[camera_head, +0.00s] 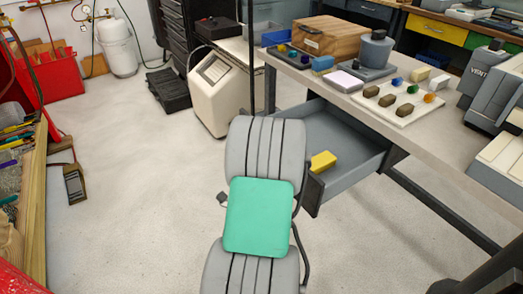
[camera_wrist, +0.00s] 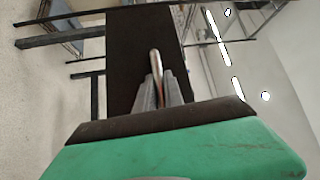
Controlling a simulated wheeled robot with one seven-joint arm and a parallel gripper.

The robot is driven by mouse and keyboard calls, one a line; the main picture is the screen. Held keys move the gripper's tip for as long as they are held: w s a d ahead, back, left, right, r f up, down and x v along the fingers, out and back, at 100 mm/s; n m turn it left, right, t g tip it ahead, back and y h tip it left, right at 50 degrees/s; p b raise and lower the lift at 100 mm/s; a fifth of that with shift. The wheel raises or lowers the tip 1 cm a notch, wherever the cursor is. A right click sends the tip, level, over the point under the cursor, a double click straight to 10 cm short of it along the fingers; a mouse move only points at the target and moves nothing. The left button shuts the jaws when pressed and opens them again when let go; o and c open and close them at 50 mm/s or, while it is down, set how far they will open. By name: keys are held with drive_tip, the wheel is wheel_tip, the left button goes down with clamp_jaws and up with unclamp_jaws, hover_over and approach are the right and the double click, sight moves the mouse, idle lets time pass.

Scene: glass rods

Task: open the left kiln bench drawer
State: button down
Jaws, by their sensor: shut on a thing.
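The kiln bench drawer (camera_head: 350,178) is pulled out from under the bench, and its grey interior shows in the head view. Its dark front panel (camera_wrist: 126,60) fills the middle of the wrist view. A slim metal handle (camera_wrist: 155,62) stands out from that panel. My gripper (camera_wrist: 159,90) is shut on the handle, with its grey fingers on either side of it. In the head view my arm hides the gripper, the handle and most of the drawer front. A yellow block (camera_head: 322,161) lies in the drawer near its front.
The bench top (camera_head: 450,125) carries a wooden box (camera_head: 318,36), a grey pot (camera_head: 375,48) and a pale board (camera_head: 397,112) with several glass pieces. A cream machine (camera_head: 217,95) stands on the floor behind my arm.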

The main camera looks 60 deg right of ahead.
drive_tip(key=shift+w+a, duration=0.15)
drive_tip(key=shift+a, duration=0.2)
drive_tip(key=c, duration=1.5)
unclamp_jaws()
drive_tip(key=shift+o, duration=0.2)
drive_tip(key=v, duration=0.7)
drive_tip(key=shift+a, duration=0.35)
